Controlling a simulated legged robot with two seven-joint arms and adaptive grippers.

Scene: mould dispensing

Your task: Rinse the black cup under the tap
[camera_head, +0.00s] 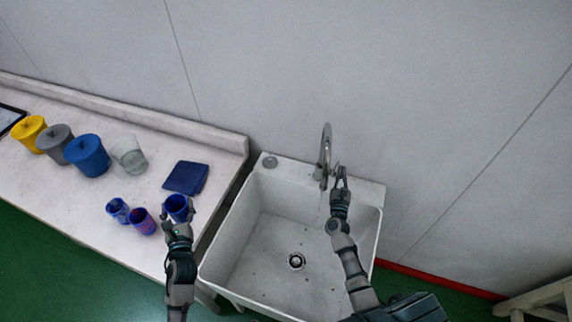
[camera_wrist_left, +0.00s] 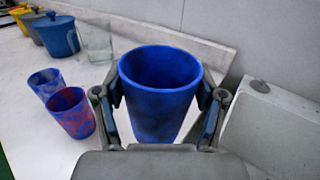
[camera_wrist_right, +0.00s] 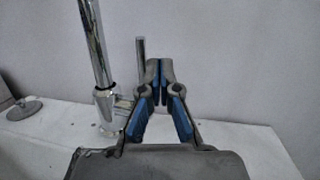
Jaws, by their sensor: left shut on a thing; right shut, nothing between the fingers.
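A blue cup with dark marbling (camera_wrist_left: 158,100) is upright between the fingers of my left gripper (camera_head: 178,222), which is shut on it. In the head view this cup (camera_head: 177,205) is at the counter's right part, left of the sink. No plainly black cup shows. The chrome tap (camera_head: 325,155) stands at the sink's back edge; its spout (camera_wrist_right: 92,45) also shows in the right wrist view. My right gripper (camera_head: 341,176) is shut and empty beside the tap's lever (camera_wrist_right: 140,65). I cannot tell whether they touch, or whether water runs.
The white sink (camera_head: 215,262) has a drain (camera_head: 296,261) and looks empty. On the counter (camera_head: 75,170) are a blue-patterned cup (camera_head: 117,210), a red-and-blue cup (camera_head: 143,222), a folded dark-blue cloth (camera_head: 186,177), a clear container (camera_head: 128,154) and yellow, grey and blue lidded pots (camera_head: 87,155).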

